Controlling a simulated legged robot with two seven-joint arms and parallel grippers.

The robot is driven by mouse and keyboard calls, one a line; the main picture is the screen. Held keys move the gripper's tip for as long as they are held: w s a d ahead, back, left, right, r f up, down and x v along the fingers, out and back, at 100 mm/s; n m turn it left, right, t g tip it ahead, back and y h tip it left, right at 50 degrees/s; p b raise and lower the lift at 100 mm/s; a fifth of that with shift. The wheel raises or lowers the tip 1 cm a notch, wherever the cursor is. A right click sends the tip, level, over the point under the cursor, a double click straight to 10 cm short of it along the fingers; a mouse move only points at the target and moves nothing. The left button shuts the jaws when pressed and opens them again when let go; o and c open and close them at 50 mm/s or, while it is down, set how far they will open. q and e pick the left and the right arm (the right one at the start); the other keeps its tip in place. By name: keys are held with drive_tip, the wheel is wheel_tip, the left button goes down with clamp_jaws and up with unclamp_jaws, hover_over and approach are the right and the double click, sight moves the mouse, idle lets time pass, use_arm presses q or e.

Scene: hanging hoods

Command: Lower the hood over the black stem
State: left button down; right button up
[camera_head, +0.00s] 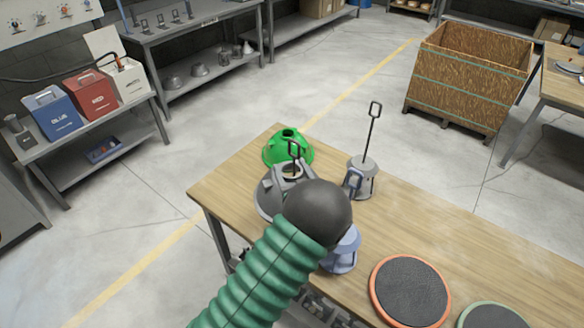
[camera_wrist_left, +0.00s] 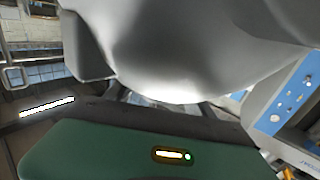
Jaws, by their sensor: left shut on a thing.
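A grey hood (camera_head: 267,192) is over the far left part of the wooden table, partly hidden by my dark wrist. A dark looped stem (camera_head: 293,152) shows at its top opening. I cannot tell whether the hood touches the table. A tall black stem with a looped top (camera_head: 371,130) rises from a pale grey stand to the right of the hood, apart from it. My left gripper (camera_wrist_left: 155,103) is shut on the hood, whose grey surface (camera_wrist_left: 200,45) fills the upper part of the wrist view. Its fingertips are hidden in the head view. My right gripper is not in view.
A green hood (camera_head: 276,156) stands behind the grey one. A lavender stand (camera_head: 342,255) is close to my wrist, with a bluish loop above it. Orange-rimmed (camera_head: 410,292) and green-rimmed (camera_head: 492,318) round pads lie at the front right. The right side of the wooden table (camera_head: 440,225) is clear.

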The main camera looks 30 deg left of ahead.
use_arm(q)
drive_tip(key=f+b, duration=0.4)
drive_tip(key=f, duration=0.1)
drive_tip(key=f+b, duration=0.2)
drive_tip(key=f, duration=0.1)
drive_tip(key=shift+d+f, duration=0.1)
drive_tip(key=shift+d, duration=0.15)
drive_tip(key=shift+d+f+b, duration=0.3)
drive_tip(key=shift+f+b, duration=0.2)
drive_tip(key=shift+f, duration=0.1)
drive_tip(key=shift+s+d, duration=0.1)
drive_tip(key=shift+s, duration=0.05)
drive_tip(key=shift+f+b, duration=0.3)
drive_tip(key=shift+f, duration=0.1)
idle(0.5)
drive_tip(key=shift+c, duration=1.3)
unclamp_jaws()
